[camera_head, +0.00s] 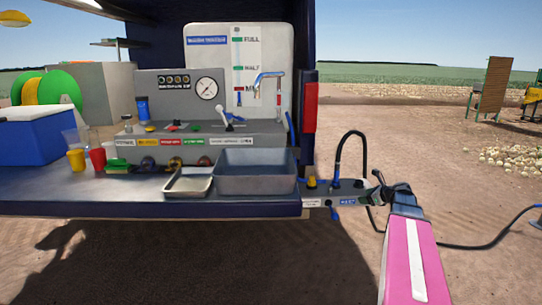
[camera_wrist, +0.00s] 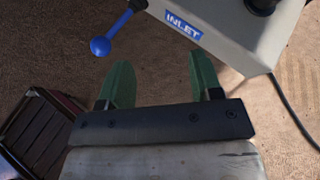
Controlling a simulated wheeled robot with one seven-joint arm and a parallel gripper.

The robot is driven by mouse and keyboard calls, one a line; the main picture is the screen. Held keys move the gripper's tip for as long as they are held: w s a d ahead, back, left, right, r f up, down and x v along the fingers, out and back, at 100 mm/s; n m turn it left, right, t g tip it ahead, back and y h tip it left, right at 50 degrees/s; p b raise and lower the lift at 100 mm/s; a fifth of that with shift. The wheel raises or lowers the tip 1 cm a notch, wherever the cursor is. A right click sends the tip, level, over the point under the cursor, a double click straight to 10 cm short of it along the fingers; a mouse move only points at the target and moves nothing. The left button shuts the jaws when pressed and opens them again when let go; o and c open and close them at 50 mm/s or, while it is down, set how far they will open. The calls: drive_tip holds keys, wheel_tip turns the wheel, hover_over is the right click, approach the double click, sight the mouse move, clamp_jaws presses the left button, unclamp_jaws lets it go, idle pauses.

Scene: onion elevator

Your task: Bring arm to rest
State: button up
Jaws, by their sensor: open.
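My gripper (camera_wrist: 161,82) shows in the wrist view with its two green fingers apart and nothing between them. The blue-knobbed lever (camera_wrist: 101,46) and the grey panel with the INLET label (camera_wrist: 184,26) lie beyond the fingertips, with ground visible between. In the head view my pink arm (camera_head: 411,262) reaches up from the lower right. Its dark end is beside the right end of the valve panel (camera_head: 320,202); whether it touches the panel cannot be told.
A black hose (camera_head: 365,150) arches over the panel, and another cable (camera_head: 480,246) runs right along the ground. The counter holds a grey basin (camera_head: 255,171), a small tray (camera_head: 188,181), cups and a blue cooler (camera_head: 35,138). Open dirt lies to the right.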

drive_tip(key=s+a+f+n+g+h, duration=0.3)
drive_tip(key=s+a+f+n+g, duration=0.2)
drive_tip(key=s+a+f+n, duration=0.3)
drive_tip(key=s+a+f+n+g+h, duration=0.4)
drive_tip(key=s+a+f+n, duration=0.4)
drive_tip(key=s+a+n, duration=0.7)
drive_tip(key=shift+s+a+f+n+g, duration=0.2)
drive_tip(key=shift+s+a+n+g, duration=0.25)
drive_tip(key=shift+n, duration=1.25)
